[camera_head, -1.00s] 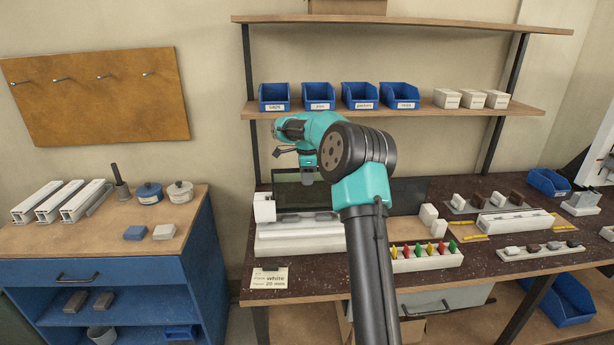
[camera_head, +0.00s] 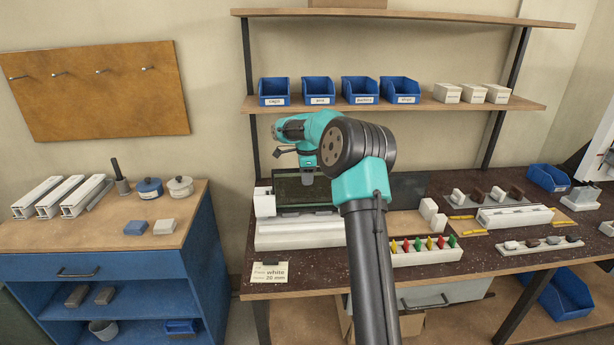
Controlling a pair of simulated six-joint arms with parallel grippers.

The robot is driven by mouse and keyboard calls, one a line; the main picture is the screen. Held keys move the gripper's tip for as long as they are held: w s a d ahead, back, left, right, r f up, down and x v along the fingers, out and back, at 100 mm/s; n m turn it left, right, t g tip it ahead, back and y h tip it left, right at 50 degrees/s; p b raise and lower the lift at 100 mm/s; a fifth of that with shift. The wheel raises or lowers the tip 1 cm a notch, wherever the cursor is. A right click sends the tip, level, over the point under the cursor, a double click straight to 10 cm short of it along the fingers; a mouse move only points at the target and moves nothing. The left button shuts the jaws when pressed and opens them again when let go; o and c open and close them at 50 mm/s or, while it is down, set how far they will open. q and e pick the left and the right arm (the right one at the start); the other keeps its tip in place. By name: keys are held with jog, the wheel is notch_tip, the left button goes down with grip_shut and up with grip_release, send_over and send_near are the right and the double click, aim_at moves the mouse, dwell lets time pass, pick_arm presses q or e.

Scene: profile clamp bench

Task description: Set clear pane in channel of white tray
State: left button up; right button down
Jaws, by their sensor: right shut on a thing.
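The clear pane (camera_head: 290,188) shows as a dark greenish see-through sheet, standing upright at the back of the bench. My right gripper (camera_head: 307,172) is above it, shut on its upper edge; the fingertips are small and partly hard to make out. The white tray (camera_head: 299,236) is the long white piece in front of and below the pane, with a white block (camera_head: 264,203) at its left end. The pane's lower edge is close to the tray's rear part; I cannot tell whether it is in the channel. My arm hides the tray's right end. My left gripper is not in view.
A white rack (camera_head: 428,257) with several coloured pegs stands right of my forearm. A printed card (camera_head: 269,271) lies at the front edge. Another white channel piece (camera_head: 514,217) lies farther right. Blue bins (camera_head: 318,91) line the shelf above.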

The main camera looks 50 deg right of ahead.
jog(key=shift+f, duration=0.2)
jog(key=c, duration=0.8)
grip_release()
jog(key=shift+c, duration=0.2)
jog(key=shift+f, duration=0.1)
jog(key=shift+r, duration=4.1)
